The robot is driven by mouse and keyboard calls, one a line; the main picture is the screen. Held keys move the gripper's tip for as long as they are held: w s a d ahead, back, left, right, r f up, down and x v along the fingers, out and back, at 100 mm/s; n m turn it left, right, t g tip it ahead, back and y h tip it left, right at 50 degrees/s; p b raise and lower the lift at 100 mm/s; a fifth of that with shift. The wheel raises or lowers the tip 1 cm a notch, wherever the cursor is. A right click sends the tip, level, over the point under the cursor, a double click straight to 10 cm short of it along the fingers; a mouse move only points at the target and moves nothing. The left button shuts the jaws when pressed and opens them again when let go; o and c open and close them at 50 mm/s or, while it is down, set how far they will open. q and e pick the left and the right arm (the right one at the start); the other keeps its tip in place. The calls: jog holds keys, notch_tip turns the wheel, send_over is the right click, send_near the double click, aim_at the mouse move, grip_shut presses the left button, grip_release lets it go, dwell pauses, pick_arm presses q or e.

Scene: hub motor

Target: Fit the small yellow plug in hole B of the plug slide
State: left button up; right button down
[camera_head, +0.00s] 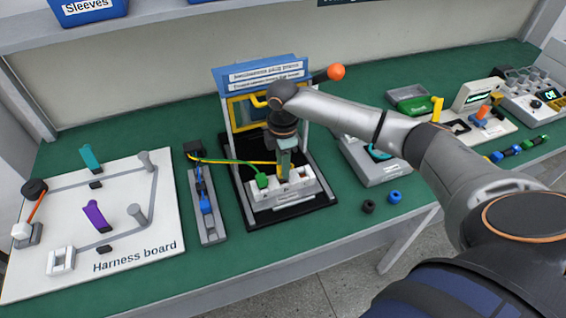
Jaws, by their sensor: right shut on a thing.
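The plug slide (279,200), a white block with upright slots, sits on the black base of the blue-topped fixture. A green plug (262,180) with a green cable is at its left slot. My right gripper (285,165) points down over the middle of the slide. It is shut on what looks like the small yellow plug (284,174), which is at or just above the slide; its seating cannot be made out. Hole letters are not readable. My left gripper is not in view.
The blue-topped fixture (249,74) stands behind the slide, with an orange-knobbed lever (336,72) at its right. A grey holder (212,225) with blue parts and the white harness board (135,253) lie left. Black (368,206) and blue (394,197) rings lie right.

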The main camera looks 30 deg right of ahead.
jog(key=shift+f, duration=0.65)
jog(key=c, duration=0.5)
grip_release()
notch_tip(320, 180, up, 13)
jog(key=shift+f+b, duration=0.2)
jog(key=shift+b, duration=0.1)
